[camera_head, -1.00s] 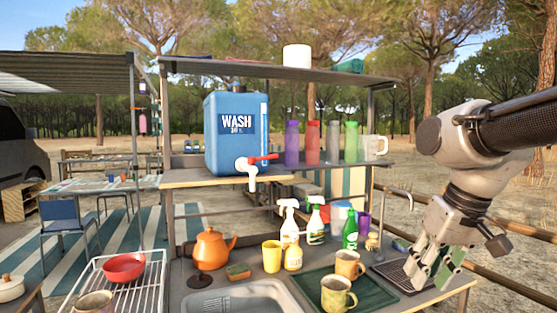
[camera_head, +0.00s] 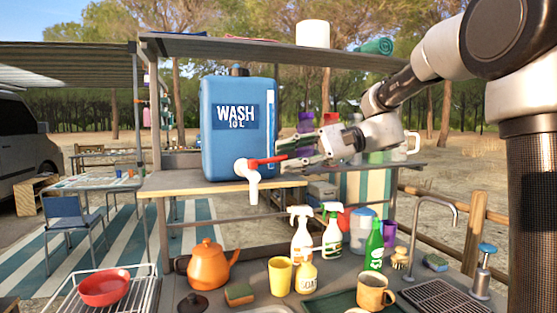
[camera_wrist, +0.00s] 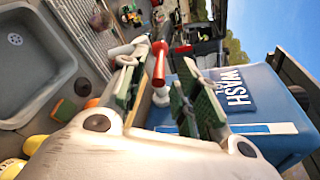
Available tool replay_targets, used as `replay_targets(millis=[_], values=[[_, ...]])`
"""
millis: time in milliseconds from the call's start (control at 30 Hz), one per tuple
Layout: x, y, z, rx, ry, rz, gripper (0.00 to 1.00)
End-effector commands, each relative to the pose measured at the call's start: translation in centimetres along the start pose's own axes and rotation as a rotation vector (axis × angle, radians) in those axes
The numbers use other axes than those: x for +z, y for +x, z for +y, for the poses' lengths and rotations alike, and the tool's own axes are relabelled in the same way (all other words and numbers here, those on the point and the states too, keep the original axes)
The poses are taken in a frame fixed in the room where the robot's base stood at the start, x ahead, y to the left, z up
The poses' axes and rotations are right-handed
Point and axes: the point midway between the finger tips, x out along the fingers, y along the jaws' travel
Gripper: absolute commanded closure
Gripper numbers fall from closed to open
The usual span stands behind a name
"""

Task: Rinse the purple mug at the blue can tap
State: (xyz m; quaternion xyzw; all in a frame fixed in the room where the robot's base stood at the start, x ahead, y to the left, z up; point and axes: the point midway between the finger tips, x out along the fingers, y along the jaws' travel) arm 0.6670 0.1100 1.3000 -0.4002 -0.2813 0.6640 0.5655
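The blue can (camera_head: 238,150) marked WASH stands on a raised shelf. Its white tap (camera_head: 252,180) with a red lever (camera_head: 268,160) points down over the front edge. My gripper (camera_head: 288,153) is beside the lever, right of the tap. In the wrist view, its fingers (camera_wrist: 160,78) are apart, with the red lever (camera_wrist: 159,62) seen between them; contact cannot be told. A purple cup (camera_head: 389,237), perhaps the mug, stands on the counter behind a green bottle, partly hidden. No mug shows under the tap.
Purple and red bottles (camera_head: 305,124) stand behind my gripper. Spray bottles (camera_head: 302,235), an orange kettle (camera_head: 207,266), a yellow cup (camera_head: 280,275) and a brown mug (camera_head: 373,293) crowd the counter. The sink (camera_wrist: 35,55) looks empty. Space directly below the spout is clear.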

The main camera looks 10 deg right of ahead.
Motion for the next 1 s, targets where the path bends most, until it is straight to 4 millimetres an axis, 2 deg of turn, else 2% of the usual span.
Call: replay_targets(millis=[100,200,500,667,700,1000], values=[[0.0,1.7,0.1,0.002,0.000,-0.002,0.68],[0.0,2.4,0.1,0.002,0.000,0.001,0.68],[0.0,2.7,0.1,0.002,0.000,0.002,0.68],[0.0,2.7,0.1,0.002,0.000,0.002,0.97],[0.0,2.7,0.1,0.002,0.000,0.002,1.00],[0.2,2.7,0.2,-0.014,0.006,0.028,1.00]])
